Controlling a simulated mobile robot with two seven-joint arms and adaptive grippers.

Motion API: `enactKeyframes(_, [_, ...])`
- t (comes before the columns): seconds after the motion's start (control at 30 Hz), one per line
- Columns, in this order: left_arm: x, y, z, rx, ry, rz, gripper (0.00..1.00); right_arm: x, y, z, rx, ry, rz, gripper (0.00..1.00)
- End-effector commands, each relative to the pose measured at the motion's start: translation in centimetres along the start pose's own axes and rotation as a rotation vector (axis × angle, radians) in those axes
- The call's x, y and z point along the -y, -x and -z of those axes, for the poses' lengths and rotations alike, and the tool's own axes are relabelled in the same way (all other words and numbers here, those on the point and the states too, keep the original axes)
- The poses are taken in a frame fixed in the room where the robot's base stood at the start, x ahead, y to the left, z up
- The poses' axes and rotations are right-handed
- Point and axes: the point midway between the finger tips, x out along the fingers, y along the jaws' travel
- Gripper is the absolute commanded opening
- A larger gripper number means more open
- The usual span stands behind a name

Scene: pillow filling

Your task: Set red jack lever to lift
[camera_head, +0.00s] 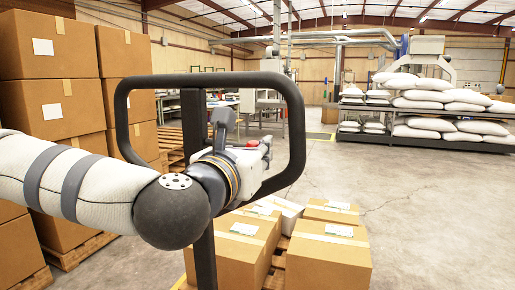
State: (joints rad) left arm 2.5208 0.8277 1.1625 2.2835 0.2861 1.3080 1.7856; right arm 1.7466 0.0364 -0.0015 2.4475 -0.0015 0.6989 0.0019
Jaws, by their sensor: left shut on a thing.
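The black loop handle of the jack (202,82) stands upright in front of me on a dark post. My left arm comes in from the left and crosses the inside of the loop. My left gripper (264,150) is at the loop's right half, pointing away from me. A small red part of the jack lever (252,143) shows at the gripper's fingers; the rest is hidden. The gripper is shut on it, though the fingers are small and partly covered by my wrist. I cannot tell the lever's setting. My right gripper is out of view.
Cardboard boxes (328,262) sit on a pallet low beyond the handle. Tall box stacks (50,45) stand on pallets at the left. White filled sacks (425,85) lie on a rack (430,142) at the back right. The concrete floor (440,220) at the right is clear.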

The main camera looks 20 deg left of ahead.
Motion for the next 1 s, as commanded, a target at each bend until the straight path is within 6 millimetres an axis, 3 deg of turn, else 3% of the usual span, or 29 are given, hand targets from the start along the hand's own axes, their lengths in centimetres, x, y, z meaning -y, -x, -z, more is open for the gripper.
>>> enactKeyframes(0.67, [-0.5,-0.2,2.7,-0.004,0.004,-0.014,0.00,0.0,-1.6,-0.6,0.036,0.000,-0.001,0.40])
enactKeyframes(0.7, [-0.5,-0.2,2.5,-0.003,0.004,-0.014,0.24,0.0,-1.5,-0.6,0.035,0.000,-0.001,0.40])
enactKeyframes(0.8, [-0.4,-0.1,2.4,-0.002,0.004,-0.013,0.46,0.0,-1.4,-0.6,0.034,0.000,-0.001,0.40])
enactKeyframes(1.0, [-0.2,-0.1,2.5,-0.004,0.002,-0.007,0.47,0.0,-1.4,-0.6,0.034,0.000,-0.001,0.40])
